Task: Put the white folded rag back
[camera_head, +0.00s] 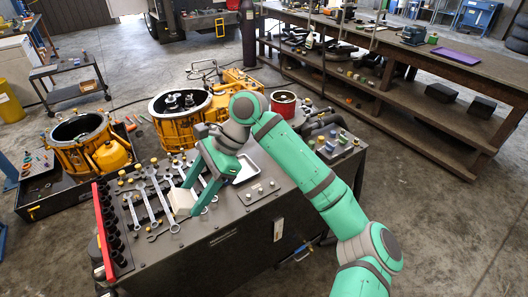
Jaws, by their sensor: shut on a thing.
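The white folded rag (181,200) is a small pale block near the front left part of the dark workbench top (235,215). My gripper (191,198) points down over the bench, its two green fingers on either side of the rag, shut on it. The fingers hide part of the rag. I cannot tell whether the rag touches the bench top or is just above it.
Several wrenches (133,212) lie left of my gripper, beside a red-edged rack (103,232). Yellow transmission housings (178,128) stand behind the bench. A long wooden table (430,56) is at the back right.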

